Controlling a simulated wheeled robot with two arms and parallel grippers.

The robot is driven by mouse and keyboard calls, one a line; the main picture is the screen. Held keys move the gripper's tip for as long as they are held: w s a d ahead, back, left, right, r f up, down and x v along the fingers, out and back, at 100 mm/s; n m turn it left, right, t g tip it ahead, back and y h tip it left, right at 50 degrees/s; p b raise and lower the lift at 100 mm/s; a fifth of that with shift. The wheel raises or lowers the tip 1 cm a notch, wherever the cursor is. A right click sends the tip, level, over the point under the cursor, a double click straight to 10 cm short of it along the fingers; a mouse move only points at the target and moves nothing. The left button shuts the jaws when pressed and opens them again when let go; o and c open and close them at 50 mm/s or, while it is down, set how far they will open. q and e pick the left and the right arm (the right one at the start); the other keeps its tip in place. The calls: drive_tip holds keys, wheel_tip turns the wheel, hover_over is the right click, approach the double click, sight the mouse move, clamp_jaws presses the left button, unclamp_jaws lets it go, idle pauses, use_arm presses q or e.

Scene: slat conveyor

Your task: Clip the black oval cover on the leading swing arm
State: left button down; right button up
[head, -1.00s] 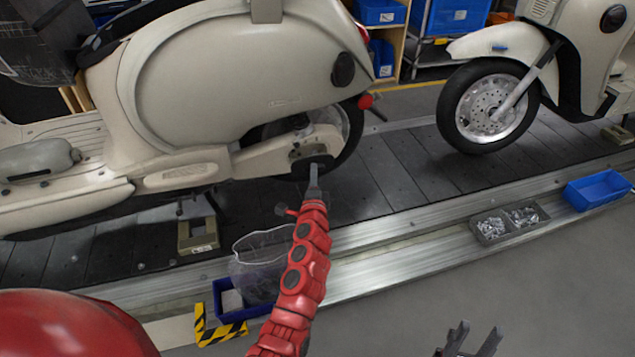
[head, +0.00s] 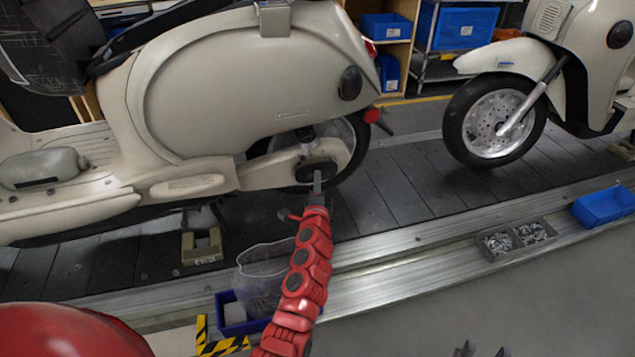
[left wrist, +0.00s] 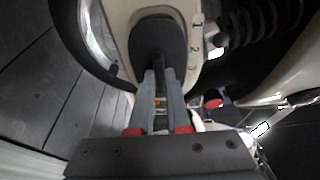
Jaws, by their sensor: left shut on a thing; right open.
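The black oval cover (left wrist: 157,45) lies in front of the pale rear end of the swing arm (left wrist: 188,82) in the left wrist view. My left gripper (left wrist: 161,78) is shut on the cover's near end. In the head view, my left gripper (head: 318,180) reaches the swing arm (head: 268,172) of the left cream scooter, with the dark cover (head: 316,170) at its tip. I cannot tell whether the cover is seated or only close to the arm. My right gripper (head: 482,350) is open and empty at the bottom edge, partly cut off.
The scooter stands on the dark slat conveyor (head: 400,190). A second cream scooter (head: 575,90) stands at right. Marks 1, 2, 3 show beside the cover.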

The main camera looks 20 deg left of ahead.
use_arm(q)
drive_tip(key=shift+w+a, duration=0.15)
drive_tip(key=shift+w, duration=0.05)
drive_tip(key=shift+w+a+b, duration=0.35)
drive_tip(key=shift+w+a, duration=0.15)
drive_tip(key=shift+w, duration=0.2)
drive_tip(key=shift+w+a, duration=0.1)
drive_tip(key=shift+w, duration=0.05)
idle(0.8)
drive_tip(key=c, duration=0.8)
unclamp_jaws()
